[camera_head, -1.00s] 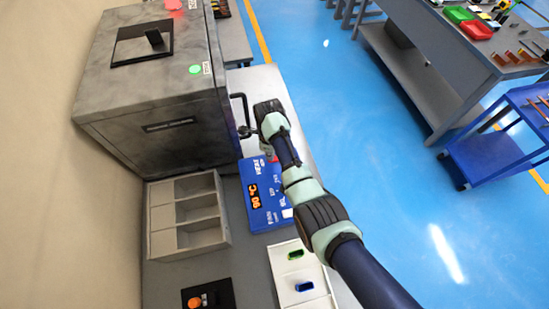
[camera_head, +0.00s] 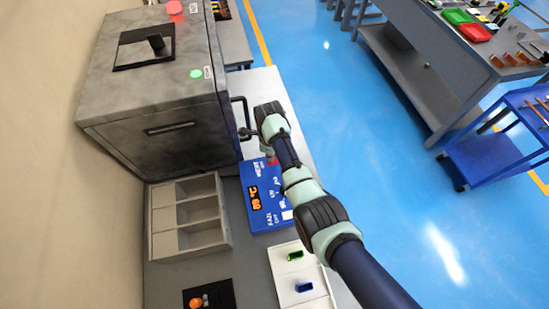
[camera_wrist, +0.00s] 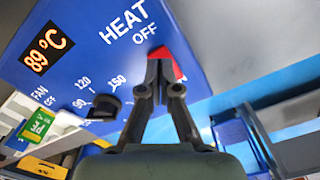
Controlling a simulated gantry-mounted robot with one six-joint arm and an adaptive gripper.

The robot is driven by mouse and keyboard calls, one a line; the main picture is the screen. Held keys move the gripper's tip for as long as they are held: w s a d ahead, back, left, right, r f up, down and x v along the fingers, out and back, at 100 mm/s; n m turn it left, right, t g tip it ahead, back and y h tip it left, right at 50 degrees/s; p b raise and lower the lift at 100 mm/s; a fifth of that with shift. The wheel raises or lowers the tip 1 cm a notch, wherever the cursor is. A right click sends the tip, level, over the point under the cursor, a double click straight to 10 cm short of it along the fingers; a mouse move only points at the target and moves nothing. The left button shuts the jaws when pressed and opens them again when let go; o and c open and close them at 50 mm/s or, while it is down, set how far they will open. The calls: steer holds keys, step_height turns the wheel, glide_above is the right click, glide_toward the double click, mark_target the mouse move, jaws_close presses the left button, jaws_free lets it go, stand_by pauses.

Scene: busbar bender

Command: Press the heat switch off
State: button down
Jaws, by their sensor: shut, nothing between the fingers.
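The heat switch is a red rocker (camera_wrist: 177,69) on a blue control panel (camera_wrist: 60,80), below the words HEAT and OFF in the wrist view. My gripper (camera_wrist: 162,54) is shut and empty, with its fingertips over the switch and covering much of it. The fingertips look to be at or very near the switch; whether they touch it, or which way it is tipped, I cannot tell. An orange display (camera_wrist: 47,49) reads 89 °C.
A black knob (camera_wrist: 103,107) with a temperature scale sits left of my fingers. A grey oven (camera_head: 150,125) with a handle (camera_head: 240,115) stands behind the panel. A grey compartment tray (camera_head: 187,243) and a white tray (camera_head: 290,268) lie nearby on the bench.

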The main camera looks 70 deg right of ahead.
steer(key=shift+r+p, duration=2.4)
steer(key=shift+r, duration=0.4)
steer(key=shift+f, duration=0.1)
